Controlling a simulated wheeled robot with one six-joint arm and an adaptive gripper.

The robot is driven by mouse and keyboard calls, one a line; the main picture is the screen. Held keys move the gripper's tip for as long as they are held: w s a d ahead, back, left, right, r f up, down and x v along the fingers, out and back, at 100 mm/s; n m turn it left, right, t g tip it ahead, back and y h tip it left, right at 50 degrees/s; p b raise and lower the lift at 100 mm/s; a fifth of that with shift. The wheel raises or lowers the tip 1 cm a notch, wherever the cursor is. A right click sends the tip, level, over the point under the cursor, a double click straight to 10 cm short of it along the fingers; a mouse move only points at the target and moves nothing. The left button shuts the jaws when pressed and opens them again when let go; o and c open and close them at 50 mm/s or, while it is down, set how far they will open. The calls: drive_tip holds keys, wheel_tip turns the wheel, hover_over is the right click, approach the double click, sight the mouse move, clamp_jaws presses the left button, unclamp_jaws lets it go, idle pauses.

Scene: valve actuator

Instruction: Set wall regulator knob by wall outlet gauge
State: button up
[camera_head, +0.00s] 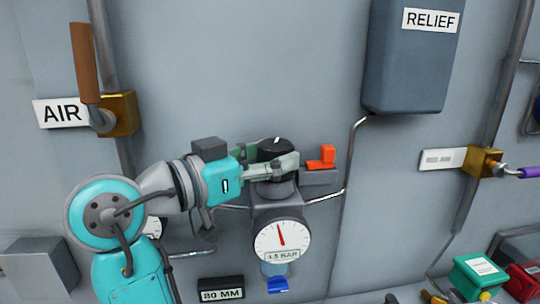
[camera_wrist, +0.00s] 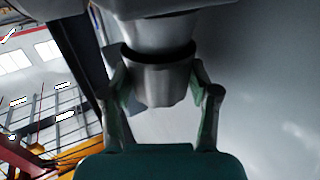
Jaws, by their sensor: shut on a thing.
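The black regulator knob (camera_head: 276,149) sits on top of the grey regulator body (camera_head: 278,203) on the wall, with a small white mark on its top. My gripper (camera_head: 283,163) reaches in from the left and is shut around the knob. In the wrist view, the two fingers of my gripper (camera_wrist: 162,100) stand on either side of a dark grey round part. The outlet gauge (camera_head: 282,240) below has a white face and a label that reads 4.5 BAR. Its red needle points up, slightly left. Part of the knob is hidden behind my fingers.
An orange-red latch (camera_head: 322,157) stands close right of the knob. A grey RELIEF box (camera_head: 412,55) hangs at the upper right. The AIR valve's brown handle (camera_head: 85,62) is at the upper left. A thin pipe (camera_head: 347,160) runs down from the RELIEF box.

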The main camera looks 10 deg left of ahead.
drive_tip(key=o, duration=1.2)
drive_tip(key=shift+c, duration=0.2)
drive_tip(key=shift+d+n+t+y, duration=0.1)
drive_tip(key=shift+n+t+y, duration=0.2)
